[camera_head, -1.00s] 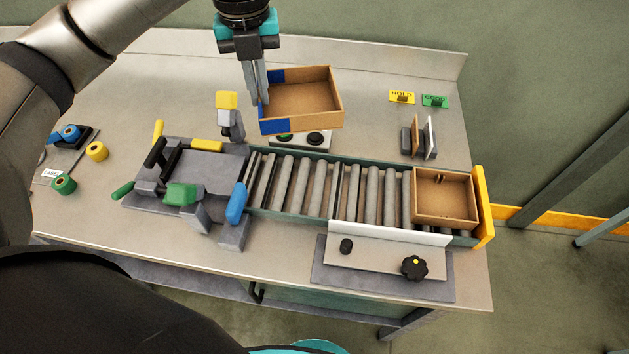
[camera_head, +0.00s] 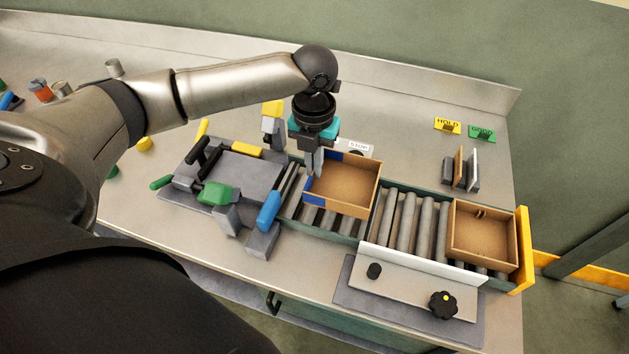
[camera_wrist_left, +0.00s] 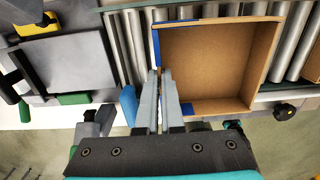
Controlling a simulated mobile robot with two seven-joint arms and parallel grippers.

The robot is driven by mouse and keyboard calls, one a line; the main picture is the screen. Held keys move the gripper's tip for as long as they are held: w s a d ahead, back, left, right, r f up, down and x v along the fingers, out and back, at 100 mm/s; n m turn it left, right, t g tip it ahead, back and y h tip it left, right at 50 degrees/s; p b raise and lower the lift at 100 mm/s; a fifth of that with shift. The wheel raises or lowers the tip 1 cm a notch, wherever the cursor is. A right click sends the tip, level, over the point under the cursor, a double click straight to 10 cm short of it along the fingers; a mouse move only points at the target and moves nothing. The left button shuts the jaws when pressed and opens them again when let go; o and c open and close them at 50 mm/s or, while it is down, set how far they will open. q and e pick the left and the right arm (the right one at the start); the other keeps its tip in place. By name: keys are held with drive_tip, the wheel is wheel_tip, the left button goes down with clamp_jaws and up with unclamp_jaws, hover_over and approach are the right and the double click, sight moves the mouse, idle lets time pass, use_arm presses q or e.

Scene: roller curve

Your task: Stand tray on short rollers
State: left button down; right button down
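The open brown tray (camera_head: 345,190) with blue corner patches is level above the left part of the roller track (camera_head: 325,222). It also shows in the wrist view (camera_wrist_left: 210,65). My left gripper (camera_head: 315,172) is shut on its blue-marked left wall, with one finger (camera_wrist_left: 158,105) on each side of that wall. I cannot tell whether the tray's underside touches the rollers. It hides most rollers beneath it. A second brown tray (camera_head: 483,238) stands at the track's right end. My right gripper is not in view.
A grey fixture (camera_head: 235,172) with green and blue handles adjoins the track's left end. A white guide plate (camera_head: 425,263) with black knobs runs along the front. A yellow end stop (camera_head: 525,250) closes the right end. Bare rollers (camera_head: 415,225) lie between the trays.

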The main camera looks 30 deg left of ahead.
sight(314, 182)
use_arm(q)
drive_tip(key=shift+f, duration=2.5)
drive_tip(key=shift+f, duration=0.1)
drive_tip(key=shift+f, duration=0.1)
drive_tip(key=c, duration=1.1)
unclamp_jaws()
drive_tip(key=shift+o, duration=0.2)
wheel_tip(314, 182, up, 12)
drive_tip(key=shift+r+p, duration=0.2)
drive_tip(key=shift+p, duration=0.15)
